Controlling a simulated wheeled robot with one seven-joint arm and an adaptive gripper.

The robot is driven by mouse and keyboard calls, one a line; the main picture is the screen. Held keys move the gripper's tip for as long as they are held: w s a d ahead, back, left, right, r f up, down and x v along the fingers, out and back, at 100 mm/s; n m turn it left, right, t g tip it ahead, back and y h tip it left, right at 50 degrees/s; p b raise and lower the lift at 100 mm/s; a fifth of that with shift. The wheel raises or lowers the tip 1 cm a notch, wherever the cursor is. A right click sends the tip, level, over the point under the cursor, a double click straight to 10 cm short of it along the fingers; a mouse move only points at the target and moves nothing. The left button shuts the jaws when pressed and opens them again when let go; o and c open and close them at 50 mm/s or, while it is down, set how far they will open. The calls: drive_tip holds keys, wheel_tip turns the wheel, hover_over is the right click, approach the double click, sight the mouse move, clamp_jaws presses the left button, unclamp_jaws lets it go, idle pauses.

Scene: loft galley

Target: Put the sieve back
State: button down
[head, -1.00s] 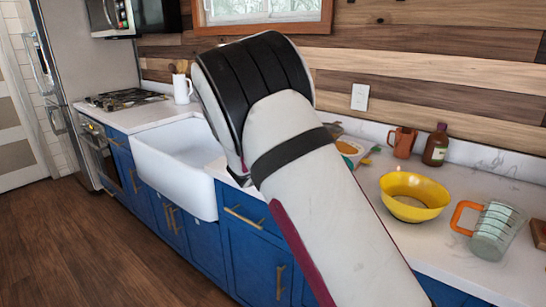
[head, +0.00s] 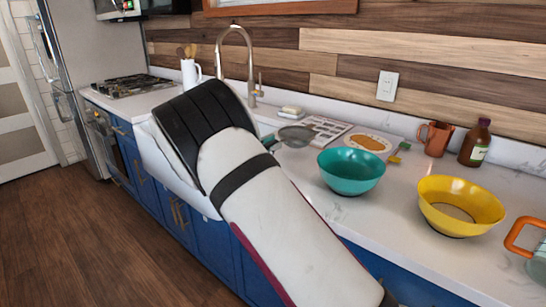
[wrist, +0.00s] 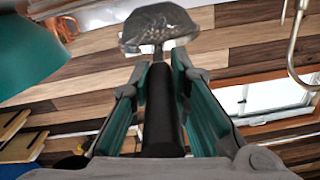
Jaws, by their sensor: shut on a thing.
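The sieve (wrist: 160,22) has a grey mesh bowl and a black handle. In the wrist view my gripper (wrist: 160,75) is shut on the handle, with the mesh bowl beyond the fingertips. In the head view the sieve's mesh bowl (head: 296,135) shows past my arm, above the counter near the sink's right side. Whether it touches the counter cannot be told.
A teal bowl (head: 351,172) stands right of the sieve; it also shows in the wrist view (wrist: 35,40). A rack (head: 326,128), round-patterned board (head: 367,143), copper mug (head: 436,138), brown bottle (head: 475,143) and yellow bowl (head: 460,205) stand along the counter (head: 400,230). A tall faucet (head: 252,65) rises behind the sink.

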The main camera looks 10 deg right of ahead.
drive_tip(key=shift+f, duration=1.95)
drive_tip(key=c, duration=1.5)
unclamp_jaws()
drive_tip(key=shift+s+a, duration=0.25)
drive_tip(key=shift+a, duration=0.05)
drive_tip(key=v, duration=1.1)
drive_tip(key=shift+s+a, duration=0.1)
drive_tip(key=shift+a, duration=0.1)
